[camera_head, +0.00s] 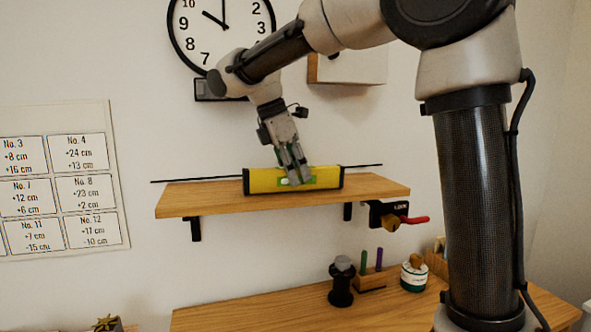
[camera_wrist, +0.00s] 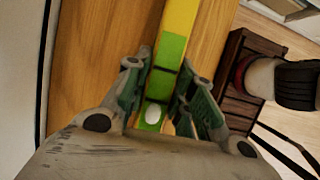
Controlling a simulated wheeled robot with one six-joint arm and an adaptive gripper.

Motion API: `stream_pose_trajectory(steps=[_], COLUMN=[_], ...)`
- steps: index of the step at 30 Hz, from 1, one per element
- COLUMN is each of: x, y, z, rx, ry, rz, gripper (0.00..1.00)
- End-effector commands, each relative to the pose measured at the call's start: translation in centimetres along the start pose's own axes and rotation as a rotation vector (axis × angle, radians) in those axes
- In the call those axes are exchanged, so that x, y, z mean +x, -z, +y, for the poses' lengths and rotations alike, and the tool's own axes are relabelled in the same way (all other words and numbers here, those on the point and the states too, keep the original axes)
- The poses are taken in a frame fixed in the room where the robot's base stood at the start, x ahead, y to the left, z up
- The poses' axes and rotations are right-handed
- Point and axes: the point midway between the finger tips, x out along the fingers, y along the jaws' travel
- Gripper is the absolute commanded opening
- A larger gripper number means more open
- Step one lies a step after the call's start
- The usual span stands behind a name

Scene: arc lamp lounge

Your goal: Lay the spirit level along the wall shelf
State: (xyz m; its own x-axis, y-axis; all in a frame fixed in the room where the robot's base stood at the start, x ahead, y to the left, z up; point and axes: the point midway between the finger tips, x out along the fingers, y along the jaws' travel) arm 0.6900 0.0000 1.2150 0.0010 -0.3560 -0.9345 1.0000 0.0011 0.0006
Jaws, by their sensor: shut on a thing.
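The yellow spirit level (camera_head: 262,181) has black end caps and a green middle section. In the head view it lies lengthwise along the wooden wall shelf (camera_head: 190,200), at about the middle of the board. My gripper (camera_head: 294,178) reaches down from above and is shut on the level near its middle. In the wrist view my gripper (camera_wrist: 157,98) has its fingers on both sides of the level (camera_wrist: 178,25), over the wooden shelf (camera_wrist: 100,40). The fingers hide part of the level's green section. I cannot tell whether its full underside touches the board.
A thin dark rod (camera_head: 362,165) runs along the shelf's back. Below, a wooden table (camera_head: 250,312) holds a dark grinder-like object (camera_head: 341,283), a pen holder (camera_head: 370,279) and a jar (camera_head: 413,275). The shelf's left part is clear.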

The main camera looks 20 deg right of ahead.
Motion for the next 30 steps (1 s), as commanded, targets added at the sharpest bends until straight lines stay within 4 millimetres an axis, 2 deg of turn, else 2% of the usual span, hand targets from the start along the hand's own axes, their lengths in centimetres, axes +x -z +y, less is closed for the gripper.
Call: stream_pose_trajectory(steps=[4, 5, 8, 9, 20, 23, 30], x=[0.3, 0.3, 0.3, 0.3, -0.2, -1.5, -6.9], y=[0.1, 0.1, 0.1, 0.1, 0.1, 0.2, 0.2], z=[0.0, 0.0, 0.0, 0.0, 0.0, 0.1, 0.1], rx=[0.000, 0.000, 0.000, 0.000, 0.000, 0.000, 0.000], ry=[0.000, 0.000, 0.000, 0.000, 0.000, -0.002, -0.003], rz=[-0.001, 0.000, 0.000, 0.000, 0.000, 0.001, 0.001], gripper=[0.00, 0.28, 0.47, 0.50, 0.50, 0.50, 0.50])
